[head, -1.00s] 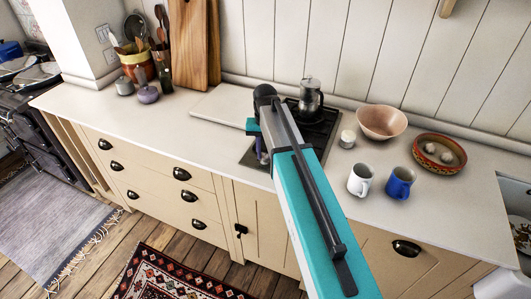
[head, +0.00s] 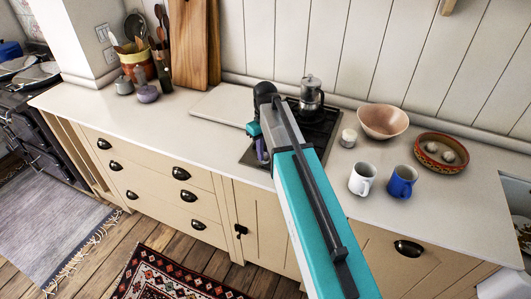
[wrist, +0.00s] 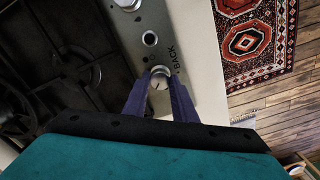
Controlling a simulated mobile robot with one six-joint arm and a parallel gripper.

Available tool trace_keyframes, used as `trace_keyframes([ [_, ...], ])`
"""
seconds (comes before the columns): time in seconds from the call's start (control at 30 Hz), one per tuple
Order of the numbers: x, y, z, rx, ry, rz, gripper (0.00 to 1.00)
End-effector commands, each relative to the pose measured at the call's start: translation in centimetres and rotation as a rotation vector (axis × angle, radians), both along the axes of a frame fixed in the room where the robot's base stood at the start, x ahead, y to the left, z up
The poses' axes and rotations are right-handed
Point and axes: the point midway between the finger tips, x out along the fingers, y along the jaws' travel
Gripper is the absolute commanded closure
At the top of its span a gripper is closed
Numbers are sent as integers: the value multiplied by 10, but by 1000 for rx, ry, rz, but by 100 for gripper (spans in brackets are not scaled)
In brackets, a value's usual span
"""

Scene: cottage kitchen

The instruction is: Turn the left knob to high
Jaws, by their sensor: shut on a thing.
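In the wrist view the left knob (wrist: 160,73), a small pale metal knob, sits on the hob's steel front panel, beside the printed word BACK. My gripper (wrist: 160,88) has its two purple fingers on either side of this knob, shut on it. The knob's setting is too small to read. The other knob (wrist: 128,4) is cut by the top edge of the wrist view, clear of my fingers. In the head view my gripper (head: 262,150) is at the hob's front left, and my arm hides the knobs.
A moka pot (head: 311,95) stands on the black hob (head: 318,128). The counter left of the hob (head: 190,125) is mostly clear.

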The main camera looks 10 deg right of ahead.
Motion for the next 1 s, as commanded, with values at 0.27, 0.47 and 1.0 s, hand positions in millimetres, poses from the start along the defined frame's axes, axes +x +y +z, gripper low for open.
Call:
trace_keyframes([
  [0.27,-1,0,-1,1,3,254,98],
  [0.47,-1,0,-1,1,3,438,98],
  [1.0,-2,0,-1,2,4,789,98],
])
